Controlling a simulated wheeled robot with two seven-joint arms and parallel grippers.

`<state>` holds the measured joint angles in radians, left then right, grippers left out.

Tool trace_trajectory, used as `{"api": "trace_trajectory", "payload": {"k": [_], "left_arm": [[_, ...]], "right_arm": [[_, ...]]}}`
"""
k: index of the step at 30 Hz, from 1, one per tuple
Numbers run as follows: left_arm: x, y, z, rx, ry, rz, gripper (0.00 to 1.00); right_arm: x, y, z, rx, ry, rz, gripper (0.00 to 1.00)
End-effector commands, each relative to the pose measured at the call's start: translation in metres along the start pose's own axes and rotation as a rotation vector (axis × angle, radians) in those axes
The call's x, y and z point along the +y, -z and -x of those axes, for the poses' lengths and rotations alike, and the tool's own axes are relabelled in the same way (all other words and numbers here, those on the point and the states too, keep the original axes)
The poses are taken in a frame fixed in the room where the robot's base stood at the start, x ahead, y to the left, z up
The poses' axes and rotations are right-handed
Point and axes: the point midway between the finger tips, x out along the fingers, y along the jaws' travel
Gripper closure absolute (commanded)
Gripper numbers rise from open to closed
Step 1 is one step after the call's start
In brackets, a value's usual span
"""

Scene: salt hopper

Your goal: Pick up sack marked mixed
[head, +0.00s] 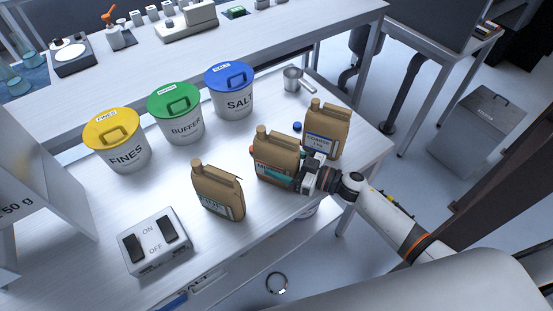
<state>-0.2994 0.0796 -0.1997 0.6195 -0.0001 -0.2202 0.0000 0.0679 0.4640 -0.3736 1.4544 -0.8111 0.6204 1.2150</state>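Three tan sacks with capped necks stand on the white table. The middle sack (277,152) has a label that starts with "M" and a teal band; the rest of the label is hidden. My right gripper (304,176) is at the front right side of this sack, touching or very close to it. Its fingers are mostly hidden, so I cannot tell whether they grip it. The right sack (328,128) is labelled "COARSE" and stands just behind my gripper. The left sack (217,190) stands apart, its label unreadable. My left gripper is out of view.
Lidded buckets stand behind: yellow FINES (124,155), green BUFFER (184,126) and blue SALT (238,104). A metal scoop (293,80) and a small blue cap (297,126) lie near the right sack. An ON/OFF switch box (155,243) is at the front left.

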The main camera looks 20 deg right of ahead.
Motion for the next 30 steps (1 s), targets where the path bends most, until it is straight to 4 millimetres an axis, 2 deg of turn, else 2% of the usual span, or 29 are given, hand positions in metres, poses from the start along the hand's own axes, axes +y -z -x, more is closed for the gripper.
{"api": "trace_trajectory", "payload": {"k": [1,2,12,23,26,30], "left_arm": [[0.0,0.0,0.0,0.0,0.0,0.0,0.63],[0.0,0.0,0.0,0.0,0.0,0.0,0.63],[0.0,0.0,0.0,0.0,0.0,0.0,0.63],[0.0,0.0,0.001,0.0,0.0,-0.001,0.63],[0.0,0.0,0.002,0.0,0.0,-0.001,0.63],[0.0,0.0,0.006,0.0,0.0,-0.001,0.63]], "right_arm": [[0.0,0.0,0.0,0.0,0.0,0.0,0.39],[0.0,0.0,0.0,0.0,0.0,0.0,0.44],[0.0,0.0,0.0,0.0,0.0,0.0,0.99],[-0.001,-0.005,-0.001,-0.007,-0.001,0.002,1.0],[-0.001,-0.013,0.0,-0.008,-0.002,0.004,1.0],[0.0,-0.034,0.0,-0.008,-0.004,0.006,1.0]]}}
